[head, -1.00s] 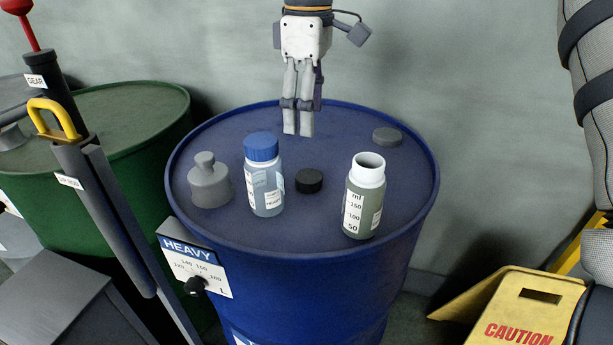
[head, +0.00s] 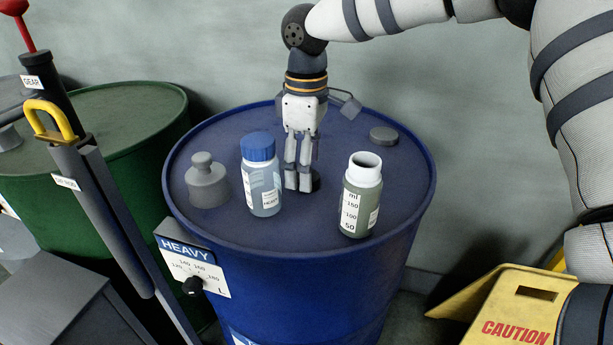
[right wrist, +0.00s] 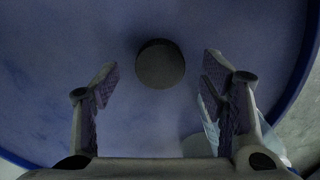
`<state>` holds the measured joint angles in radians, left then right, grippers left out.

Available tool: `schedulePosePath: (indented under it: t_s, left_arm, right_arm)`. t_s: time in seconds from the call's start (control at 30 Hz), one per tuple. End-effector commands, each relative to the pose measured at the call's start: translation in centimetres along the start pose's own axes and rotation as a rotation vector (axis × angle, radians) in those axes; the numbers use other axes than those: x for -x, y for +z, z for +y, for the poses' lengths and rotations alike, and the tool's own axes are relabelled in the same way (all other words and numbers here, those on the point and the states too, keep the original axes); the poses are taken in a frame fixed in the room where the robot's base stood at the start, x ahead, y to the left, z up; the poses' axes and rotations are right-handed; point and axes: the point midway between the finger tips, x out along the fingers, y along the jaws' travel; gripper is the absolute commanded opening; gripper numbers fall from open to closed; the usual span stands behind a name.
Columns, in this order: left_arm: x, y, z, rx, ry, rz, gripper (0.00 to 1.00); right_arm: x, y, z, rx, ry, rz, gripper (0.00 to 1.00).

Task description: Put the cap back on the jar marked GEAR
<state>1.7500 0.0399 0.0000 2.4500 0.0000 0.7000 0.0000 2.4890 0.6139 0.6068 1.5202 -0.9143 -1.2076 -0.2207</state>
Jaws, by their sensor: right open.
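A small black cap (head: 316,181) lies on top of the blue drum, mostly hidden behind my right gripper (head: 298,187) in the head view. In the right wrist view the cap (right wrist: 160,63) sits ahead of and between my two spread fingers, apart from both. The gripper points down, open and empty. An open jar (head: 361,200) with a white neck and greenish content stands upright to its right. A closed jar with a blue cap (head: 262,180) stands to its left. I cannot read the name GEAR on either jar. My left gripper is out of view.
The blue drum top (head: 300,228) has a grey knobbed piece (head: 207,183) at left and a grey disc (head: 384,136) at back right. A green drum (head: 130,125) and a yellow-handled tool (head: 50,118) stand left. A yellow caution sign (head: 500,310) is at lower right.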

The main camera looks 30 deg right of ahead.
Motion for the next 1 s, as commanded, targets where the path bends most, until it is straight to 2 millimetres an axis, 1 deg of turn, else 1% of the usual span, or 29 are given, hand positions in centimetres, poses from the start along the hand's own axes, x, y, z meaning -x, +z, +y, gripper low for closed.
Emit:
schedulePosePath:
  t_s: [0.03,0.13,0.47,0.6,0.67,1.0]
  left_arm:
    - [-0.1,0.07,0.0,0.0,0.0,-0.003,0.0]
    - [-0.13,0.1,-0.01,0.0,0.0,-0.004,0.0]
    - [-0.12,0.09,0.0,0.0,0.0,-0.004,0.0]
    - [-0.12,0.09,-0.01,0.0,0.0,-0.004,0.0]
    - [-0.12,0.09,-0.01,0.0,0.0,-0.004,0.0]
    - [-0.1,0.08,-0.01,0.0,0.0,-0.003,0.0]
  right_arm:
    - [-0.77,0.0,-0.04,0.0,-0.003,-0.002,0.66]
    - [-1.47,-0.04,-0.01,0.001,0.0,0.001,0.66]
    - [-1.49,-0.05,0.01,0.0,0.001,0.002,0.66]
    - [-1.49,-0.05,0.01,0.0,0.001,0.001,0.41]
    - [-1.49,-0.05,0.01,0.0,0.001,0.001,0.31]
    - [-1.32,-0.06,0.02,0.0,0.002,0.001,0.31]
